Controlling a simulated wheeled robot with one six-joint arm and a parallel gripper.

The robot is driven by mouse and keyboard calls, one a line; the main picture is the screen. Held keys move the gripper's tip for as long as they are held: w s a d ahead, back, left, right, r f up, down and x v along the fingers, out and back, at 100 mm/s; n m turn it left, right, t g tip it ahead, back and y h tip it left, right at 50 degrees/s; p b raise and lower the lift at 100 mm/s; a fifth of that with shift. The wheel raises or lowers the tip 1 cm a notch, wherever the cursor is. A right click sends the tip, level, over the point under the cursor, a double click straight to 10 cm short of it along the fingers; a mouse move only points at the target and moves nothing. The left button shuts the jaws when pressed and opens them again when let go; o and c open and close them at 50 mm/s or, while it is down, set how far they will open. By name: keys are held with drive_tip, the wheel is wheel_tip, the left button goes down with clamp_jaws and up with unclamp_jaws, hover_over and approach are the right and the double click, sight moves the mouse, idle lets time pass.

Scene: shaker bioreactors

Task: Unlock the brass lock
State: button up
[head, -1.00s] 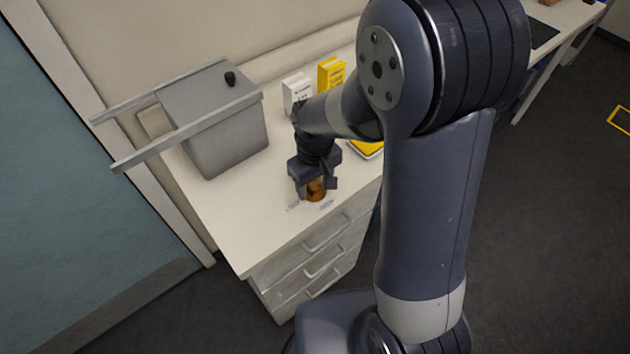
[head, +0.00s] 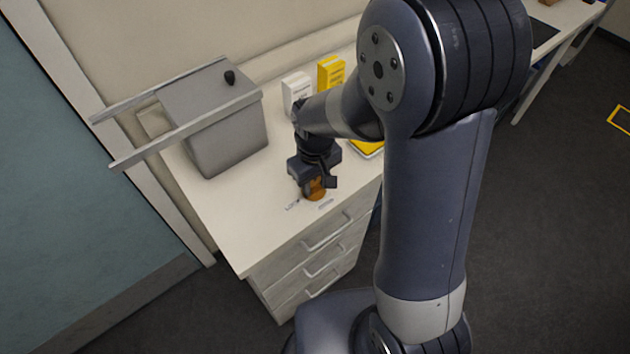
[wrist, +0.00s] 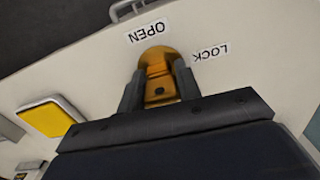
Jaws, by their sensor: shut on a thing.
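The brass lock (head: 317,190) sits on the white cabinet top near its front edge, below my gripper (head: 314,185). In the wrist view the brass lock (wrist: 155,62) shows a round base and a raised bar. My gripper (wrist: 159,88) is shut on the raised bar, one finger on each side. An OPEN label (wrist: 146,32) lies just beyond the lock, and a LOCK label (wrist: 211,51) lies to its right in the wrist view. The bar points roughly toward the OPEN label. The fingers hide part of the lock in the head view.
A grey bin with two rails (head: 225,130) stands on the cabinet at the left. A white box (head: 296,92) and a yellow box (head: 331,72) stand at the back. A yellow item (wrist: 48,117) lies near the gripper. Drawers (head: 310,268) are below.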

drive_tip(key=shift+s+f, duration=0.1)
drive_tip(key=shift+f, duration=0.15)
drive_tip(key=m, duration=0.4)
drive_tip(key=shift+m, duration=0.4)
drive_tip(key=m, duration=0.4)
drive_tip(key=shift+a, duration=0.1)
drive_tip(key=shift+m, duration=0.4)
drive_tip(key=m, duration=0.4)
drive_tip(key=shift+a+f+b, duration=0.1)
drive_tip(key=shift+b, duration=0.25)
drive_tip(key=shift+m, duration=0.4)
